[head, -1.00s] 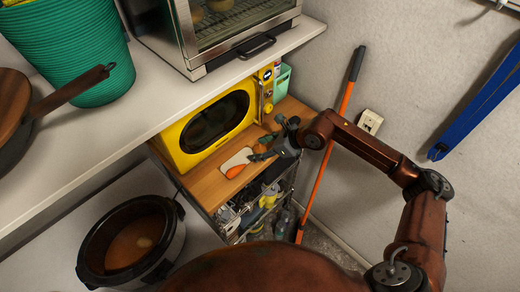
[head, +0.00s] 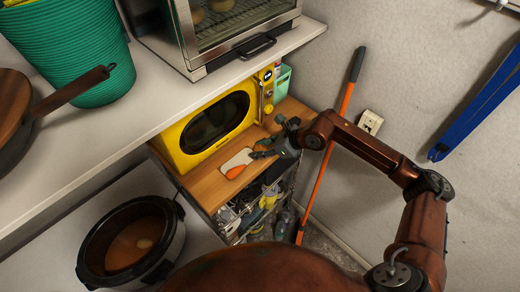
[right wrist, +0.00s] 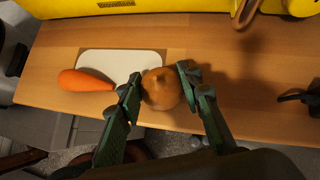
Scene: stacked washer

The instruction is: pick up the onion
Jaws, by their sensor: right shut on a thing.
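The round brown onion (right wrist: 161,89) sits between the two green fingers of my right gripper (right wrist: 158,88) in the right wrist view. The fingers press on it from both sides, so the gripper is shut on it. In the head view my right gripper (head: 270,140) is over the wooden shelf, in front of the yellow microwave; the onion is hard to make out there. My left gripper is not in view.
An orange carrot (right wrist: 86,80) lies at the white cutting board (right wrist: 120,64), left of the onion. The yellow microwave (head: 210,122) stands behind on the wooden shelf (head: 207,188). A white counter (head: 190,95) overhangs it. An orange-handled pole (head: 335,140) leans at the right.

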